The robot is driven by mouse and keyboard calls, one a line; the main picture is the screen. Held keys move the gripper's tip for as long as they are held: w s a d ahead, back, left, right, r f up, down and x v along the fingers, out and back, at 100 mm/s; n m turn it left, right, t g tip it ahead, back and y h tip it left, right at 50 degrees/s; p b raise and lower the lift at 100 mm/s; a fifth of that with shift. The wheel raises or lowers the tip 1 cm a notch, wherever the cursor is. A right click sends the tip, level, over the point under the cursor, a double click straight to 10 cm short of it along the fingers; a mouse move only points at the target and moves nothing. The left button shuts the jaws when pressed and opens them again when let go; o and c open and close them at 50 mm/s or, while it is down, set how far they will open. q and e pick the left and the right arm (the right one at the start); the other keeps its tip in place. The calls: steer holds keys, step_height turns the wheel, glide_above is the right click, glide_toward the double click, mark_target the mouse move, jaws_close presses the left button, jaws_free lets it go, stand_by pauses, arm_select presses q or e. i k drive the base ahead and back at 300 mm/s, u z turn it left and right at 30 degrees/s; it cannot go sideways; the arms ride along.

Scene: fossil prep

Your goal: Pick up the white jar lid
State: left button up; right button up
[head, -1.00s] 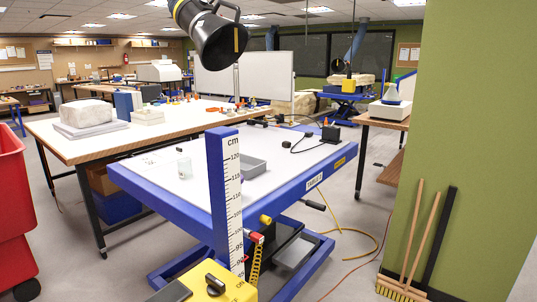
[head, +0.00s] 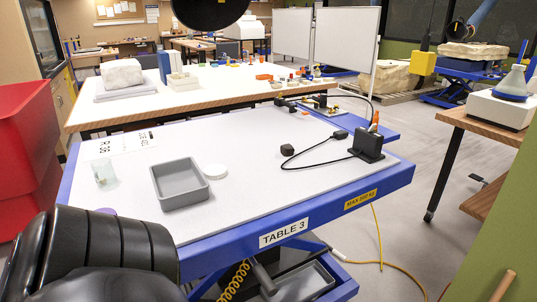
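The white jar lid (head: 214,171) is a small round disc lying flat on the white top of the blue-framed table (head: 330,203) marked TABLE 3. It lies just right of a grey rectangular tray (head: 181,185); I cannot tell whether they touch. A clear glass jar (head: 104,172) stands left of the tray. Neither of my grippers shows in view. A black rounded part that looks like my arm fills the lower left corner and hides the table's near left corner.
A black device (head: 368,145) with a cable and plug (head: 287,150) stands on the table's right side. A label sheet (head: 118,145) lies at the back left. A red bin (head: 25,140) stands left. A green wall (head: 500,250) is at the lower right. The table's front middle is clear.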

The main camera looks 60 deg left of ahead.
mark_target(216, 172)
steer(key=i, duration=0.5)
steer(key=u, duration=1)
